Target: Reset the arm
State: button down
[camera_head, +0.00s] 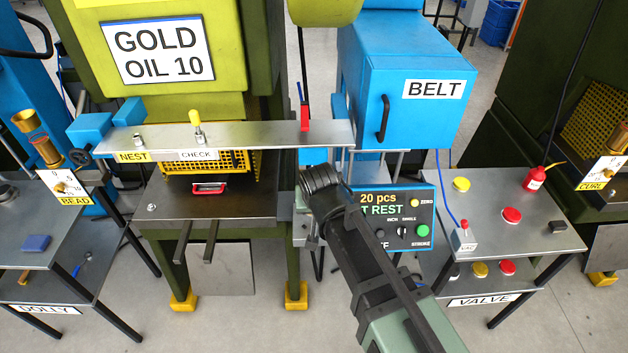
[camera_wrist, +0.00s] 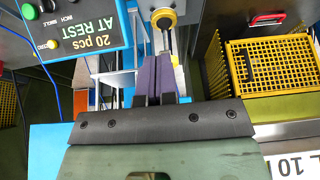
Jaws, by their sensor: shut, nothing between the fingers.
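My arm rises from the lower right in the head view, and its dark end stands in front of the press, beside the control panel (camera_head: 400,222). The fingers themselves cannot be made out there. In the wrist view my gripper (camera_wrist: 156,62) shows beyond a dark screwed bracket, its two fingers close together with nothing seen held between them. The panel, marked "20 pcs" and "AT REST", also shows turned round at the upper left of the wrist view (camera_wrist: 75,50).
A metal bar (camera_head: 260,134) with NEST and CHECK labels crosses the press front. The blue BELT box (camera_head: 415,110) stands above right. The VALVE bench (camera_head: 520,240) is right, the DOLLY bench (camera_head: 30,280) left.

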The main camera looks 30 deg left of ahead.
dwell(0.4)
jog(key=d+f+m+g+h+b, duration=0.1)
jog(key=d+f+m+g+b, duration=0.1)
jog(key=d, duration=1.9)
jog(key=d+f+m+g+h+b, duration=0.1)
jog(key=d+f+m+g+b, duration=0.1)
jog(key=d, duration=2)
jog(key=shift+w+d+f+m+h, duration=0.35)
jog(key=shift+f+m, duration=0.4)
jog(key=shift+m, duration=0.45)
jog(key=shift+a, duration=0.15)
